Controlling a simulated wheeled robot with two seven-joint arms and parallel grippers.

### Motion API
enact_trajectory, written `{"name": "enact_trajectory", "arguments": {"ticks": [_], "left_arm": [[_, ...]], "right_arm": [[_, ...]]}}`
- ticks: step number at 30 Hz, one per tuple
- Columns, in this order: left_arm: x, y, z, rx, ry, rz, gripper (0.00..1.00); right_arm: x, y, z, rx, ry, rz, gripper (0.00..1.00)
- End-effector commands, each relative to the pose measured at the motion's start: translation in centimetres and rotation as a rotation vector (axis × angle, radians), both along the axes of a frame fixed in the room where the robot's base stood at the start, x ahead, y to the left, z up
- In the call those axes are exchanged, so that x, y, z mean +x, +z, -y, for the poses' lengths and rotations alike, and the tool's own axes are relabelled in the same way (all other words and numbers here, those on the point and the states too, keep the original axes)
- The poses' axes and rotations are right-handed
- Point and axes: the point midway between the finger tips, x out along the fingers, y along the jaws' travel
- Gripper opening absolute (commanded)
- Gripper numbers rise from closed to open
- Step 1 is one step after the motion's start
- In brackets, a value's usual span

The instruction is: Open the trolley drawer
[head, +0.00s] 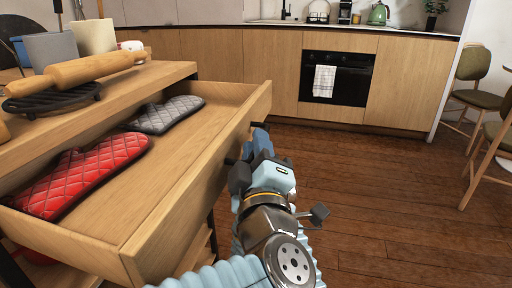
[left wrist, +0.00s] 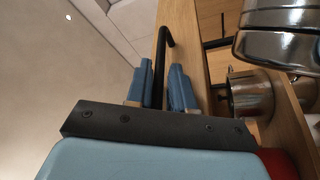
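The trolley drawer (head: 190,205) is pulled well out from the wooden trolley (head: 150,72). A red quilted oven mitt (head: 84,175) and a grey one (head: 167,115) lie inside it. My left gripper (head: 258,142) is at the outer side of the drawer front, which partly hides its fingers. My right gripper is not in view.
A rolling pin (head: 76,73) and a black trivet (head: 52,98) lie on the trolley top, with cups behind. The kitchen counter with an oven (head: 336,78) stands at the back. Chairs (head: 470,85) stand at the right. The wooden floor (head: 400,190) between is clear.

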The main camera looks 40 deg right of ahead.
Motion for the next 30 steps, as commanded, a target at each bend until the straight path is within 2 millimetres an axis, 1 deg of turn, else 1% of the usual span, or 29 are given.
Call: {"name": "enact_trajectory", "arguments": {"ticks": [5, 8, 11, 18, 21, 25, 30], "left_arm": [[-0.3, 0.0, -0.2, -0.002, 0.000, 0.001, 0.22], [-1.2, -0.2, -0.8, -0.003, -0.001, 0.001, 0.22], [-2.9, -0.7, -1.9, -0.002, -0.001, 0.002, 0.22], [-7.9, -1.9, -5.0, -0.002, -0.003, 0.002, 0.22], [-9.4, -2.4, -6.0, -0.001, -0.002, 0.002, 0.22], [-10.8, -2.7, -6.9, -0.001, -0.001, 0.002, 0.22], [-11.4, -2.9, -7.3, 0.000, 0.000, 0.000, 0.22]], "right_arm": [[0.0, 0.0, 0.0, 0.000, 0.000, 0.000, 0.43], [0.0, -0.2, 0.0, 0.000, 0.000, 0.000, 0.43], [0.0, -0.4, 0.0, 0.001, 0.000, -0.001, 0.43], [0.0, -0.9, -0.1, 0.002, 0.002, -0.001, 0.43], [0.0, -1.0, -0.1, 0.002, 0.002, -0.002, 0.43], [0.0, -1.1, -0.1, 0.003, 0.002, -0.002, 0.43], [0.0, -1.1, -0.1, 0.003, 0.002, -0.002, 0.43]]}}
